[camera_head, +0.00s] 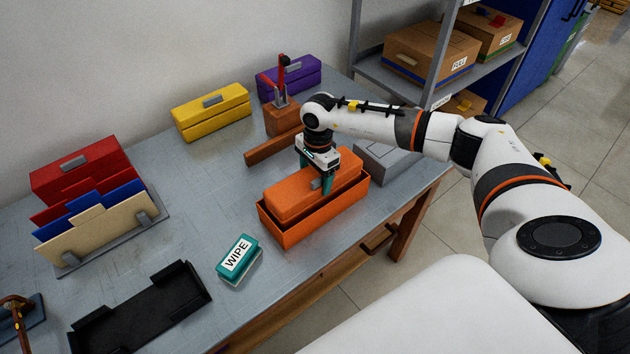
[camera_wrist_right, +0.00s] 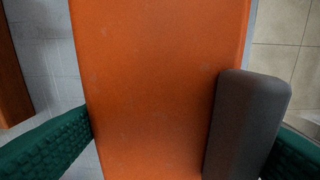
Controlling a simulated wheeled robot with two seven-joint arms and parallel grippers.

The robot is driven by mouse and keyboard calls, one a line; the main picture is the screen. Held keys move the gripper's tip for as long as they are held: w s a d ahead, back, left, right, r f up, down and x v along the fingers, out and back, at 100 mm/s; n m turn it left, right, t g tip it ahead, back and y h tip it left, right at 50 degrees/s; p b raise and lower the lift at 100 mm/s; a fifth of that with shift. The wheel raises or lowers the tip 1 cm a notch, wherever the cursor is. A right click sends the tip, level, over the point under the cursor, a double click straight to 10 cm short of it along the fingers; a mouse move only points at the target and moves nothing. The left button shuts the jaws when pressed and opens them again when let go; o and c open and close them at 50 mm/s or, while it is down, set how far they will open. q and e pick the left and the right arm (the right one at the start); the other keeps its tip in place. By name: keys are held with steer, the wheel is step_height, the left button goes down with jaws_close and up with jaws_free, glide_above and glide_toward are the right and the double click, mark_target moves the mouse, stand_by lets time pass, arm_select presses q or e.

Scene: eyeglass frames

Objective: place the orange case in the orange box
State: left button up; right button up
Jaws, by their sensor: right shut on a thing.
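The orange case (camera_head: 296,198) is a long closed block with a grey handle (camera_wrist_right: 248,122) on top. It is at the orange box (camera_head: 300,230), an open-topped tray near the table's front edge. The case is lined up with the box, and its lower part is hidden behind the box's front wall. I cannot tell whether it touches the floor of the box. My right gripper (camera_head: 316,180) points down with its green fingers on either side of the case, shut on it. The case also fills the right wrist view (camera_wrist_right: 155,80). My left gripper is not in view.
A teal WIPE block (camera_head: 238,258) and a black tray (camera_head: 140,307) lie left of the box. A grey case (camera_head: 388,160) is close on the right. Behind stand yellow (camera_head: 212,112) and purple (camera_head: 290,78) cases, with a red case (camera_head: 78,170) and file rack at left.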

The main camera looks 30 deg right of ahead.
step_height(320, 180, down, 2)
steer(key=shift+f, duration=0.55)
steer(key=o, duration=1.8)
steer(key=shift+c, duration=0.2)
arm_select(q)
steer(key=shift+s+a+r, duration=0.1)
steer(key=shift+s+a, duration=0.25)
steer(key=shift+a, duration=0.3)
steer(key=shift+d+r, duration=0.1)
arm_select(e)
steer(key=shift+r, duration=0.4)
steer(key=r+b, duration=0.1)
steer(key=r, duration=0.3)
steer(key=r+b, duration=0.1)
steer(key=r, duration=0.6)
steer(key=shift+d+r+b, duration=0.35)
steer(key=shift+b, duration=0.05)
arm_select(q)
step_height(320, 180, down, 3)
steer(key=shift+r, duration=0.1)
